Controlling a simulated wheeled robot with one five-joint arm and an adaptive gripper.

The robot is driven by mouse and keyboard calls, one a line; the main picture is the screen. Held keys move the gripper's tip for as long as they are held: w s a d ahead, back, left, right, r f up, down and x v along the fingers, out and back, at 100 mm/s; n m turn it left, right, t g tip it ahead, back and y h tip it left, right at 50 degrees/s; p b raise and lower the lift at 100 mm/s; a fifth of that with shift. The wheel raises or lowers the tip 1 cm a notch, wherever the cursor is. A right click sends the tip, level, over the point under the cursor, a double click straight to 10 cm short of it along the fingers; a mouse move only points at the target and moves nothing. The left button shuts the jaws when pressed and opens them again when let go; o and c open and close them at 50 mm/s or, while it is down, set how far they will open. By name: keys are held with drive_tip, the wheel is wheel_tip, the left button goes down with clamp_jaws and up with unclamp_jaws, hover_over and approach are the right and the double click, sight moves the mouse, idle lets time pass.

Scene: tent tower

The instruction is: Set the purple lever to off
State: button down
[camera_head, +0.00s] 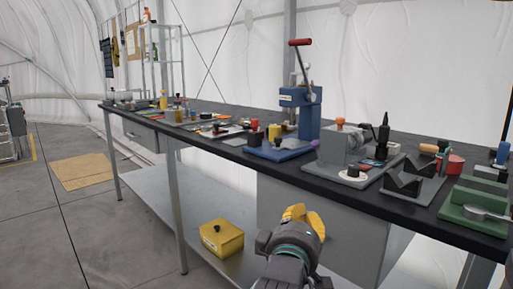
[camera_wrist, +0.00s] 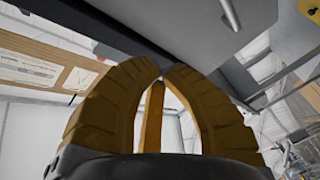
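A small purple piece (camera_head: 315,143) shows on the black workbench, beside the blue press base and left of the grey block fixture. It is too small to tell whether it is the purple lever or which way it is set. My gripper (camera_head: 301,213) is in front of the bench and below its top, well apart from the purple piece. In the wrist view its yellow fingers (camera_wrist: 162,70) curve in and their tips come together with nothing between them. No purple shows in the wrist view.
The black benchtop (camera_head: 228,154) is crowded with tools, including a blue press (camera_head: 300,108) with a red handle, a grey block fixture (camera_head: 343,147) and a green fixture (camera_head: 470,211). A yellow box (camera_head: 222,239) stands on the lower shelf. Floor at left is mostly clear.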

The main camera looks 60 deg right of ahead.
wheel_tip(320, 180, up, 6)
drive_tip(key=a+n+h, duration=0.1)
drive_tip(key=n+h, duration=0.2)
drive_tip(key=n, duration=0.3)
drive_tip(key=n+b, duration=0.2)
approach(315, 142)
drive_tip(key=d, duration=0.3)
drive_tip(key=shift+w+d+t+h, duration=0.2)
drive_tip(key=shift+d+t+h, duration=0.2)
drive_tip(key=shift+b+x, duration=0.65)
drive_tip(key=shift+x, duration=1.35)
drive_tip(key=shift+r, duration=0.15)
